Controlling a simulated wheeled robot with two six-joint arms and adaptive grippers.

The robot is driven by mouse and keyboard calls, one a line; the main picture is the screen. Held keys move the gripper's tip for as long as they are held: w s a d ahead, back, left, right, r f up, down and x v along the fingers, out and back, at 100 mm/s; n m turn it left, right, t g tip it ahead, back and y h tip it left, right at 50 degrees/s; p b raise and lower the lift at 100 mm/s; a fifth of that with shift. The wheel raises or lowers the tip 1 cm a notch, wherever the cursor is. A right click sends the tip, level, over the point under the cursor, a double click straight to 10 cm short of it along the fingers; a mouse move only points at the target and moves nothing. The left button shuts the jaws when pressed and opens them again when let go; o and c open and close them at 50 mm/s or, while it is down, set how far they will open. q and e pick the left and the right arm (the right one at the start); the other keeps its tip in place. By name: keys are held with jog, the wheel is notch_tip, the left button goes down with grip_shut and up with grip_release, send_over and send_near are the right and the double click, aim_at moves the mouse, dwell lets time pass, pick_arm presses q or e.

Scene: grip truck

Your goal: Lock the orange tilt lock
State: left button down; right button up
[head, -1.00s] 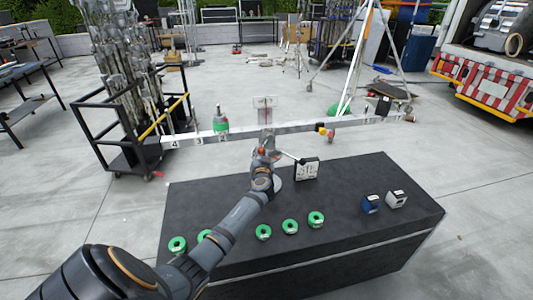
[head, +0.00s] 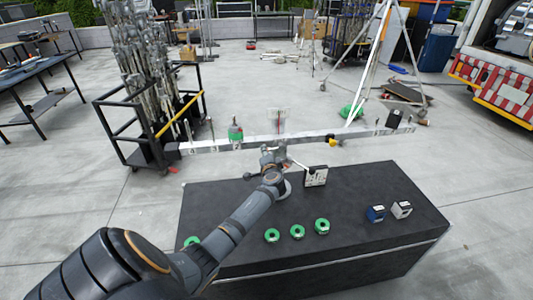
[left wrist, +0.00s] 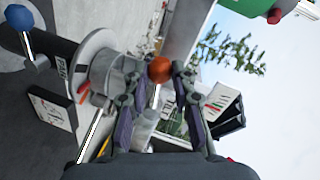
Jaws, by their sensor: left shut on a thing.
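The orange tilt lock (left wrist: 159,69) is a round orange knob on a grey metal mount. In the left wrist view it sits between the fingertips of my left gripper (left wrist: 153,78), which is shut on it. In the head view my left gripper (head: 270,160) reaches the mount below the middle of the long pale beam (head: 290,138); the knob is hidden there. My right gripper is not in view.
A green weight (head: 235,133) is on the beam. A rod cart (head: 150,120) stands left.

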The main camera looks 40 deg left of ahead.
pick_arm(q)
jog(key=shift+r+m+p, duration=0.4)
jog(key=shift+r+m, duration=0.05)
jog(key=shift+m, duration=0.15)
jog(key=shift+r, duration=0.1)
jog(key=c, duration=1.1)
grip_release()
jog(key=v, duration=1.2)
jog(key=shift+d, duration=0.15)
jog(key=shift+w, duration=0.15)
